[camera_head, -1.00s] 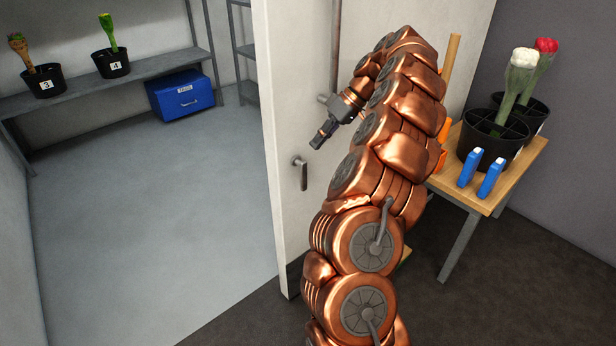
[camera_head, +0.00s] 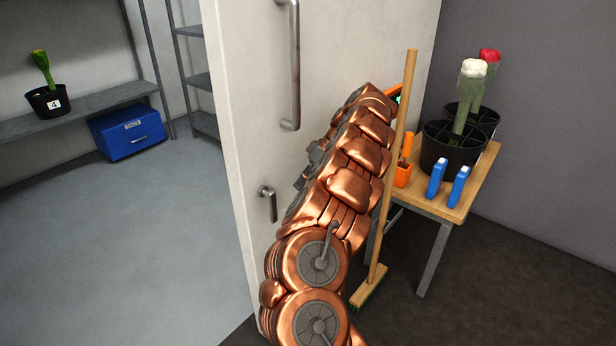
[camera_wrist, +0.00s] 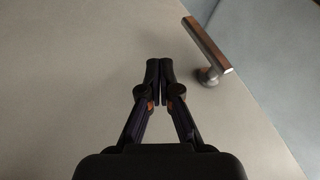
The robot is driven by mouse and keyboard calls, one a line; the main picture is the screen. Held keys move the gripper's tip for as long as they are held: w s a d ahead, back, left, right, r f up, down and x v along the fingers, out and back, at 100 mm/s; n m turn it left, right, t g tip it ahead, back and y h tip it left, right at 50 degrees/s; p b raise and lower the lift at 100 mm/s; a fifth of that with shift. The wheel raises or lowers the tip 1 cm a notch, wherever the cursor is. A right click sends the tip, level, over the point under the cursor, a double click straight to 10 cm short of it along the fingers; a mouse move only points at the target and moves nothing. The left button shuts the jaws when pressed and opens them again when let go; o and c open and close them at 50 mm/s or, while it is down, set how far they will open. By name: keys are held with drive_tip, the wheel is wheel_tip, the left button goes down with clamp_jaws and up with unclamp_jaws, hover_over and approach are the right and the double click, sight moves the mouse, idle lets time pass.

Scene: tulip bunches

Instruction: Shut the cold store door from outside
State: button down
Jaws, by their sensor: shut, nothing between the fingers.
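The white cold store door (camera_head: 235,110) stands open, with the store's interior to its left in the head view. It carries a long vertical pull handle (camera_head: 291,70) and a lower lever handle (camera_head: 268,203). In the wrist view the door panel (camera_wrist: 70,80) fills most of the picture, and the lever handle (camera_wrist: 207,46) is right of the fingers, apart from them. My gripper (camera_wrist: 159,68) is shut and empty, in front of the door's face; I cannot tell whether it touches. In the head view my copper arm hides the gripper and part of the door.
Inside are a shelf (camera_head: 85,103) with pot 4 (camera_head: 48,101) and a blue box (camera_head: 126,135) on the floor. Dark floor is clear at lower right.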

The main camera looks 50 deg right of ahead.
sight(282, 202)
drive_tip(key=shift+w+a+f, duration=0.25)
drive_tip(key=shift+a+f, duration=0.45)
drive_tip(key=shift+a, duration=0.4)
drive_tip(key=shift+w+a+f, duration=0.3)
drive_tip(key=shift+a+f, duration=0.35)
drive_tip(key=shift+a, duration=0.4)
drive_tip(key=shift+w+a+f, duration=0.25)
drive_tip(key=shift+a+f, duration=0.45)
drive_tip(key=shift+a, duration=0.4)
